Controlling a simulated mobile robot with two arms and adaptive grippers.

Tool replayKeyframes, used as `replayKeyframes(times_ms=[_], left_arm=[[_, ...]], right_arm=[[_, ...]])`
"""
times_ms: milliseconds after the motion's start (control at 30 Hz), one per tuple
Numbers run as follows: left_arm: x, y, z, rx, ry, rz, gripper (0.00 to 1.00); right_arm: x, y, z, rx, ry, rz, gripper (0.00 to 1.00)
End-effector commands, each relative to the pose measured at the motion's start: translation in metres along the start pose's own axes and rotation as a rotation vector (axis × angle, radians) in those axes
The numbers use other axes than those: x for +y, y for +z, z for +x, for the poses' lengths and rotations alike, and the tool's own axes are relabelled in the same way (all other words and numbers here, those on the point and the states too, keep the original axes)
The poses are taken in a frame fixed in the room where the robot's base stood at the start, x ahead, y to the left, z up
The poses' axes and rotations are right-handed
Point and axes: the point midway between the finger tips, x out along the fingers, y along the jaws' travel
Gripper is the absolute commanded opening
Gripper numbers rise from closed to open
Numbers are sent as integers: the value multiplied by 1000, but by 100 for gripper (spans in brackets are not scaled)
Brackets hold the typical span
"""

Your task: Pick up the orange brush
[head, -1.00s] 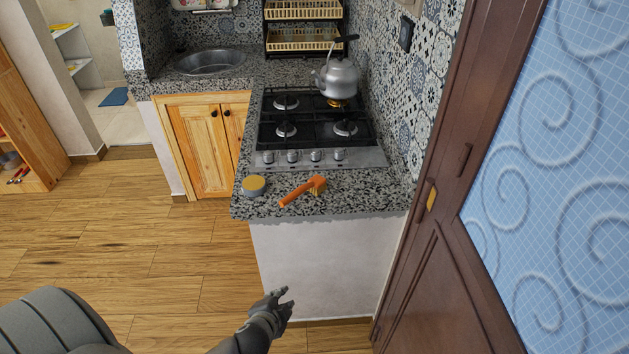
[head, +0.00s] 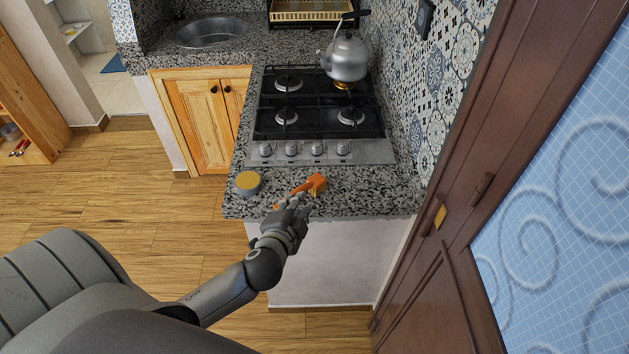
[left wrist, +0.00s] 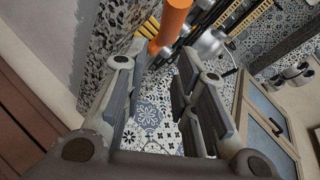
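The orange brush (head: 315,183) lies on the granite counter near its front edge, with yellowish bristles at its right end. My left gripper (head: 295,205) is at the counter's front edge, at the near end of the brush, and covers part of the handle. In the left wrist view the fingers (left wrist: 165,80) are spread apart with nothing gripped between them. The orange handle (left wrist: 172,22) shows just beyond the fingertips, with the yellow bristles beside it. My right gripper is not in view.
A round tin with a yellow top (head: 248,183) stands left of the brush. Behind is a gas stove (head: 318,150) with a metal kettle (head: 346,60) over a lit burner. A brown door (head: 440,190) stands to the right. The floor at left is clear.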

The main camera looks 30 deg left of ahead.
Motion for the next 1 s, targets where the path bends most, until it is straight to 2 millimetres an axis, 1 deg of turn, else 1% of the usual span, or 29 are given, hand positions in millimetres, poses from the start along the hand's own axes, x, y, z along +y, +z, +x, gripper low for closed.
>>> replayKeyframes(times_ms=[33,100,167,233,333,433,500,600,800,1000], left_arm=[[-2,-1,8,-1,-2,2,26],[-2,-1,17,0,-1,2,26],[-2,0,23,0,-2,1,26],[-2,0,28,0,-1,0,26],[-1,0,32,0,-1,1,26],[-3,1,37,0,-2,2,26],[-4,3,44,-2,-1,2,26],[-5,6,56,-2,-2,3,26],[-3,7,77,0,-1,1,26],[-2,8,83,0,0,0,26]], right_arm=[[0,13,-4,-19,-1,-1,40],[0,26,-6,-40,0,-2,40],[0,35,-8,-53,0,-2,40],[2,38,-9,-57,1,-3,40],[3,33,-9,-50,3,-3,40],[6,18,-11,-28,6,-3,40],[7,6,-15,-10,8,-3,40],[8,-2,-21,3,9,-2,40],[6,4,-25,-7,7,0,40],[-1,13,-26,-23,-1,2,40]])
